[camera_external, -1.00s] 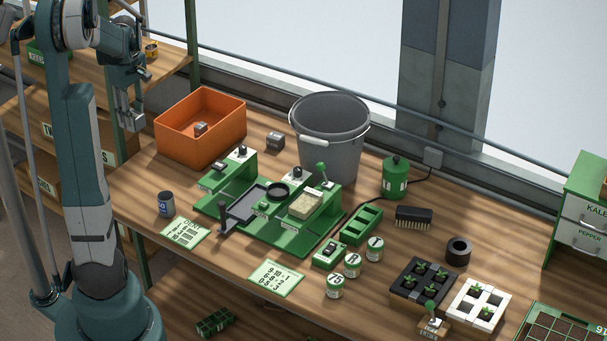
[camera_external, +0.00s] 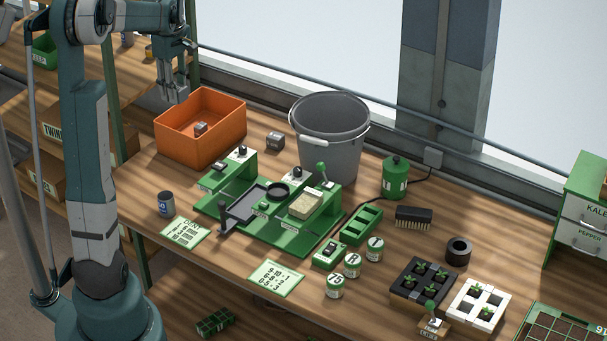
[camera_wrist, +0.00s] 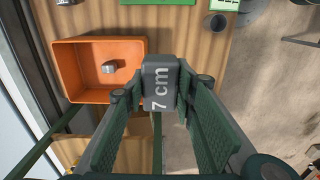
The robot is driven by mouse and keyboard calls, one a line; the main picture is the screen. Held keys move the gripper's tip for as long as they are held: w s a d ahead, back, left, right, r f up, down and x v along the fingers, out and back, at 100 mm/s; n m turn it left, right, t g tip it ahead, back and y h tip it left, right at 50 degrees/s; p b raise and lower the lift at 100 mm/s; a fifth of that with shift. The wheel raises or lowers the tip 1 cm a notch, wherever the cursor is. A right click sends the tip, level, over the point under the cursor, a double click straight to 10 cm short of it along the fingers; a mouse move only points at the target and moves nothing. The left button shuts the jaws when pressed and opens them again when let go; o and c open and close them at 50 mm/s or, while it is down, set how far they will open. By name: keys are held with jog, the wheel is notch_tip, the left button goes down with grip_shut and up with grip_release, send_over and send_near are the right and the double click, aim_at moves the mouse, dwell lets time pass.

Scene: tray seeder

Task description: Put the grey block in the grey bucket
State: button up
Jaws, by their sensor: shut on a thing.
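My gripper (camera_external: 173,92) is raised just behind and left of the orange bin's rim. In the wrist view my gripper (camera_wrist: 160,92) is shut on a grey block (camera_wrist: 160,80) marked "7 cm", which sits between the fingertips. The grey bucket (camera_external: 328,150) stands upright at the back of the bench, right of the bin, its handle resting against its outside. A smaller grey block (camera_external: 275,141) lies on the bench between bin and bucket. Another small grey block (camera_external: 200,129) lies inside the bin and also shows in the wrist view (camera_wrist: 108,68).
The orange bin (camera_external: 222,145) lies between my gripper and the bucket. A green seeder (camera_external: 290,240) fills the bench middle, with a green canister (camera_external: 396,178) right of the bucket. A dark can (camera_external: 166,204) stands at the left front. A rail runs behind.

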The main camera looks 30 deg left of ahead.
jog(key=w+d, duration=1.4)
jog(key=d, duration=0.5)
jog(key=w+d, duration=1.3)
jog(key=d, duration=0.6)
notch_tip(320, 180, down, 19)
jog(key=shift+a, duration=0.3)
jog(key=shift+w, duration=0.1)
jog(key=shift+f, duration=3.05)
jog(key=shift+f, duration=1.85)
jog(key=shift+f+b, duration=0.15)
jog(key=shift+b, duration=0.2)
